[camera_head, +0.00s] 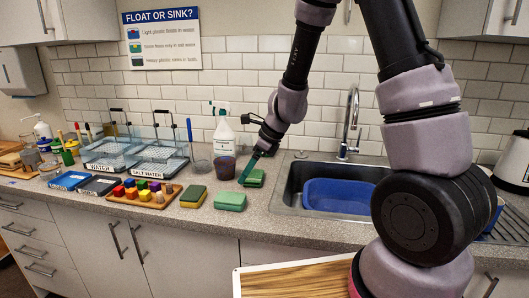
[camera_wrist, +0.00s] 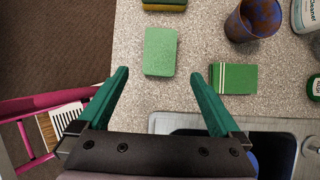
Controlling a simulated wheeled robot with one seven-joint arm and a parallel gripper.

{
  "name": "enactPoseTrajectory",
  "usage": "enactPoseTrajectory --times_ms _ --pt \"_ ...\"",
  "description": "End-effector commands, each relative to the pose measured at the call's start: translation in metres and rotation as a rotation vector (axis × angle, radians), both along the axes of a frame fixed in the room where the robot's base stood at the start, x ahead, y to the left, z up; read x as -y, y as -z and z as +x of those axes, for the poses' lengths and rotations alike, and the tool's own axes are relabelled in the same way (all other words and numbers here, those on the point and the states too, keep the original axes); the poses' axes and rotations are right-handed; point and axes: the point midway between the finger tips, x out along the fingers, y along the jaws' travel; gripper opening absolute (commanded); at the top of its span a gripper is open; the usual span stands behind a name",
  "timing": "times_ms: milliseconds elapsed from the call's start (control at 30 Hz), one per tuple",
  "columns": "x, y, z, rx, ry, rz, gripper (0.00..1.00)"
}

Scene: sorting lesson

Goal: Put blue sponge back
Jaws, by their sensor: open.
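I see no plainly blue sponge in either view. A pale green sponge (camera_head: 230,201) lies on the counter left of the sink; it also shows in the wrist view (camera_wrist: 160,52), ahead of and between my finger tips. A darker green block with pale stripes (camera_wrist: 233,78) lies right of my right finger; it also shows in the head view (camera_head: 256,179). A yellow sponge with a dark green top (camera_head: 193,196) lies farther left; its edge shows in the wrist view (camera_wrist: 164,5). My gripper (camera_wrist: 159,73) is open and empty above the counter.
The sink (camera_head: 290,190) holds a blue basin (camera_head: 340,196). Left are a board of coloured cubes (camera_head: 120,197), labelled water tanks (camera_head: 155,165) and a blue tray (camera_head: 70,180).

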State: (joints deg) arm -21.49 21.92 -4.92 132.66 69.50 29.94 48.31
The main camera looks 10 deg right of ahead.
Motion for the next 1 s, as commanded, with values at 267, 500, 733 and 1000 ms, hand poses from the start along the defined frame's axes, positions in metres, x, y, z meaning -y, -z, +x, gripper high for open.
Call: enactPoseTrajectory --times_ms 267,500,733,1000 --pt "0.012 -0.050 -0.002 0.125 -0.139 0.000 1.00" --pt "0.055 -0.154 -0.036 0.444 -0.517 -0.106 1.00" --pt "0.108 -0.224 -0.089 0.703 -0.866 -0.345 1.00" --pt "0.166 -0.266 -0.152 0.838 -1.188 -0.701 1.00"
